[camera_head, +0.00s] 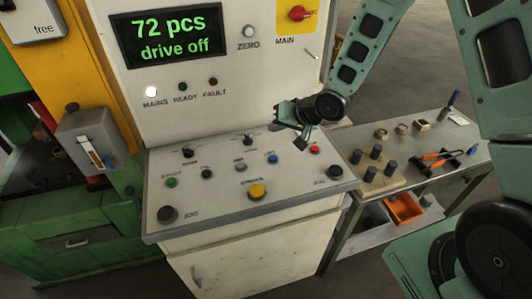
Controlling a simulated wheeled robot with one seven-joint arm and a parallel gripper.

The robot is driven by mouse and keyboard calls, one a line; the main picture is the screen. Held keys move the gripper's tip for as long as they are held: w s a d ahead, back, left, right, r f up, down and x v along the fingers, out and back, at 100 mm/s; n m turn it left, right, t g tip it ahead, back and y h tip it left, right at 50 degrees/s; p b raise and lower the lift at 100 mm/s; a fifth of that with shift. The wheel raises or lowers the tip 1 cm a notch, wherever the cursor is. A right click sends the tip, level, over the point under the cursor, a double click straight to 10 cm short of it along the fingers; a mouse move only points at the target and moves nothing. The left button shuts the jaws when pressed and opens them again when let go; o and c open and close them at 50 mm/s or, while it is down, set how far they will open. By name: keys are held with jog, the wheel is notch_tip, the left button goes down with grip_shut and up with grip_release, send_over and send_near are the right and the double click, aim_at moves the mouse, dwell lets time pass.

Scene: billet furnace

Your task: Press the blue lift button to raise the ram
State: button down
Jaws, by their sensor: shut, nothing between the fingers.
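The blue lift button (272,158) sits on the sloping top of the pale control desk (215,216), right of a small grey button (240,167). Its label is too small to read. My gripper (301,144) is shut and empty, pointing down above the desk, a little right of and behind the blue button in the picture. It appears apart from the button, and its exact height above the desk is hard to tell. The ram cannot be made out in this view.
A yellow button (257,191), a red button (315,149), a green button (171,182) and black knobs surround it. The display (168,37) reads "72 pcs drive off"; the mains lamp (151,92) glows white. A side table (455,149) with tools stands right.

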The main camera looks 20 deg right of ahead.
aim_at(276, 159)
notch_tip(276, 159, down, 9)
jog(key=b, duration=0.7)
jog(key=shift+r+b, duration=0.1)
jog(key=shift+b, duration=0.25)
dwell(1.7)
jog(key=shift+f, duration=0.45)
jog(key=shift+f+b, duration=0.4)
jog(key=shift+b, duration=0.15)
dwell(0.4)
jog(key=shift+r, duration=0.1)
jog(key=shift+r+p, duration=0.75)
jog(key=shift+p, duration=0.05)
